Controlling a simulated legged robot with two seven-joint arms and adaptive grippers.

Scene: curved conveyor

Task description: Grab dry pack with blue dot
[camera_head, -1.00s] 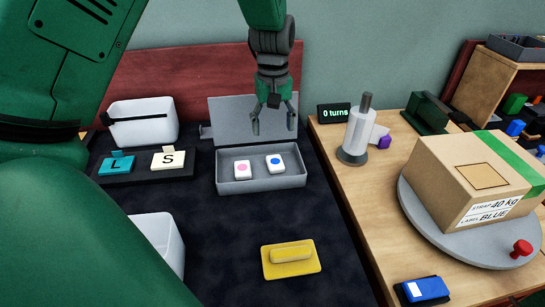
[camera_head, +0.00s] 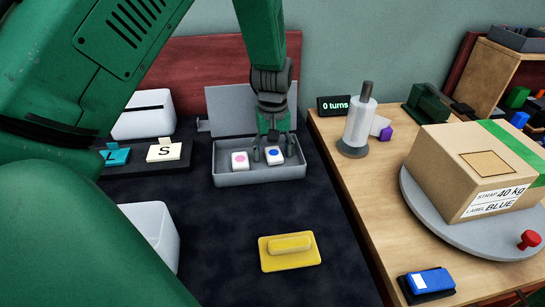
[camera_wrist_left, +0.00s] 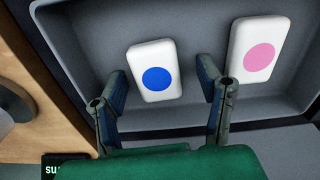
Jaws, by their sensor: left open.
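A white pack with a blue dot (camera_head: 274,156) lies in the open grey box (camera_head: 232,180), in its right half. A white pack with a pink dot (camera_head: 240,161) lies to its left. My left gripper (camera_head: 273,150) is lowered into the box with its fingers open, one on each side of the blue-dot pack. In the left wrist view the blue-dot pack (camera_wrist_left: 155,70) sits between the two open fingers (camera_wrist_left: 160,95), and the pink-dot pack (camera_wrist_left: 259,50) is beyond the right finger. I cannot tell if the fingers touch either pack. My right gripper is not in view.
The box's lid (camera_head: 230,108) stands open behind. A yellow block on a plate (camera_head: 290,252) lies in front. White bins (camera_head: 155,232) stand left, with L and S tags (camera_head: 164,151). At right, a carton (camera_head: 475,170) sits on a round turntable (camera_head: 420,213).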

